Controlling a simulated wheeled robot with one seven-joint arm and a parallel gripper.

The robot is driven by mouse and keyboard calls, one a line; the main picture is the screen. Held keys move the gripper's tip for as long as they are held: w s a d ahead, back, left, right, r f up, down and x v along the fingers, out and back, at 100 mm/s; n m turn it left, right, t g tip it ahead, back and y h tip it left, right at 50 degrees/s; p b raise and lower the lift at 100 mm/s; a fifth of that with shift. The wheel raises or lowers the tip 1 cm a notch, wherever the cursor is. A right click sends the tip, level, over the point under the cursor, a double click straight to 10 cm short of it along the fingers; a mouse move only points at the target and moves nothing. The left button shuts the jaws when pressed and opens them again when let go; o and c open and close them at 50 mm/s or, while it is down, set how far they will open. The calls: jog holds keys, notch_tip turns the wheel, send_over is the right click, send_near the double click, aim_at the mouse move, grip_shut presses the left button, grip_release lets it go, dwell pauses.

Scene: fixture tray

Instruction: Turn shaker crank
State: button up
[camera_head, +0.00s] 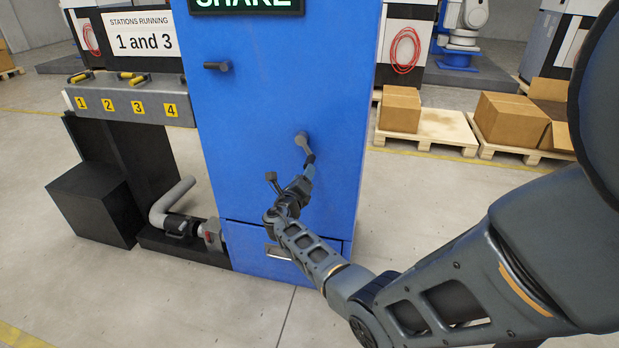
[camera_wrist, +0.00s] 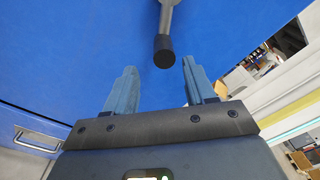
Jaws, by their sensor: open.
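The shaker crank (camera_head: 301,139) is on the front of the blue cabinet (camera_head: 270,110), a grey piece with a dark end. In the wrist view the crank's grey arm comes down from the top edge and ends in a black round grip (camera_wrist: 163,51). My gripper (camera_head: 309,168) is just below the crank in the head view. In the wrist view my gripper (camera_wrist: 159,66) is open, with the black grip showing in the gap between its fingertips. Neither finger visibly touches it; the depth between them is unclear. My gripper partly hides the crank's lower end in the head view.
A second dark handle (camera_head: 217,66) sticks out higher on the cabinet. A drawer handle (camera_head: 277,253) is low on its front. A grey panel (camera_head: 130,104) with numbered yellow levers stands left, above a bent pipe (camera_head: 170,202). Boxes on pallets stand behind right.

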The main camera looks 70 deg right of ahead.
aim_at(311, 160)
jog(key=d+m+b, duration=0.5)
jog(key=m+b, duration=0.1)
jog(key=d+m+b, duration=0.3)
jog(key=m, duration=0.1)
jog(key=shift+w+d+r, duration=0.2)
jog(key=shift+d+r, duration=0.1)
grip_shut()
dwell(0.6)
